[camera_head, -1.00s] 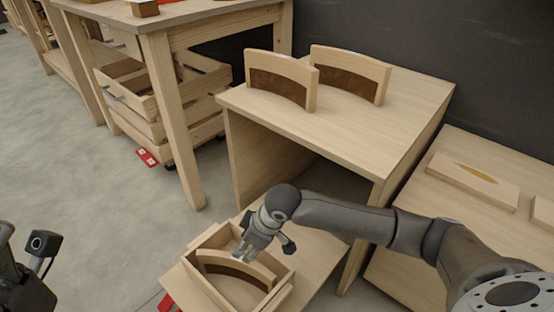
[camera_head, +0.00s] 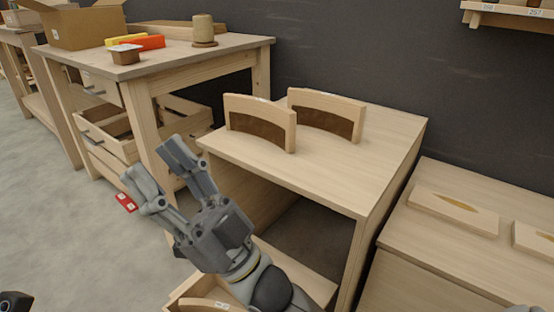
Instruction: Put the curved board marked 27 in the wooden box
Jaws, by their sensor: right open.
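Two curved boards stand upright on the wooden table (camera_head: 330,190), a left one (camera_head: 260,122) and a right one (camera_head: 327,115). Each is a pale arched piece with a dark brown face. I cannot read a 27 on either. A wooden box (camera_head: 182,291) shows at the bottom edge, mostly cut off. A curved board (camera_head: 208,304) shows inside it, partly hidden by my right arm. My right gripper (camera_head: 152,160) is open and empty, raised above the box with its fingers pointing up and left.
A workbench (camera_head: 215,52) at the back left carries a cardboard box (camera_head: 75,27), red and yellow blocks and a wooden spool (camera_head: 203,30). Wooden crates (camera_head: 110,130) sit under it. A low table at the right holds flat boards (camera_head: 453,212). A wall shelf (camera_head: 510,18) is at top right.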

